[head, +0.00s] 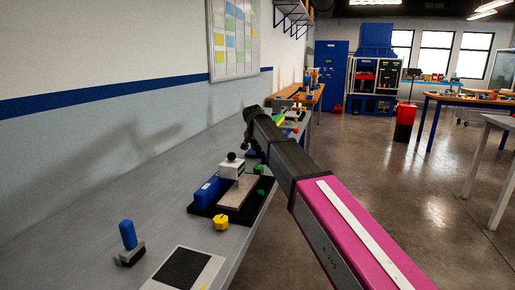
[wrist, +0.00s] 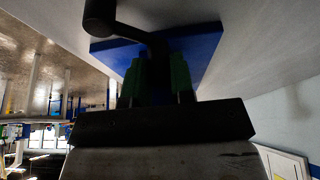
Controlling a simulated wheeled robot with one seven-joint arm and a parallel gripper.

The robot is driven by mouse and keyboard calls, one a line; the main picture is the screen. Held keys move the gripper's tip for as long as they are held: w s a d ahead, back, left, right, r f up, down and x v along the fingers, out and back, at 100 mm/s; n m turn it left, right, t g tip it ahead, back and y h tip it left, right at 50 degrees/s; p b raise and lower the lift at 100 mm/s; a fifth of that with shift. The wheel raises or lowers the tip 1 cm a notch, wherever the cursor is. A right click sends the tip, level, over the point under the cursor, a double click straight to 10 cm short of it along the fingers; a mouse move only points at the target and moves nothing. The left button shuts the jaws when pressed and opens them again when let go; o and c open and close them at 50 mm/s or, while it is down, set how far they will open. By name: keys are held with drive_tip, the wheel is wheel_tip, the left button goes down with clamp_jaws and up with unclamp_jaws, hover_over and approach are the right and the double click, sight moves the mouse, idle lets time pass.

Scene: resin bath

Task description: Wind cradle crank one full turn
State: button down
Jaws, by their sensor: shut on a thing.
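My gripper (wrist: 157,88) shows in the wrist view with two green fingers shut on a dark part of the crank between them. The crank (wrist: 130,32) is black; its arm runs up and left from the fingers to a round dark knob. A blue block (wrist: 205,48) lies right behind the crank and fingers. In the head view my magenta and grey arm reaches from the lower right to the bench, and its dark end covers the gripper and crank. A little blue (head: 251,155) shows just below that end.
On the grey bench (head: 165,205), a black-based fixture (head: 235,214) carries a blue block, a white block with a black ball, and green pieces. A yellow knob (head: 221,222), a blue-handled tool (head: 128,236) and a dark pad (head: 182,268) are nearer. Open floor lies right.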

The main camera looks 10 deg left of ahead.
drive_tip(key=c, duration=1)
unclamp_jaws()
drive_tip(key=v, duration=1)
drive_tip(key=shift+s+r, duration=0.1)
drive_tip(key=shift+r, duration=0.3)
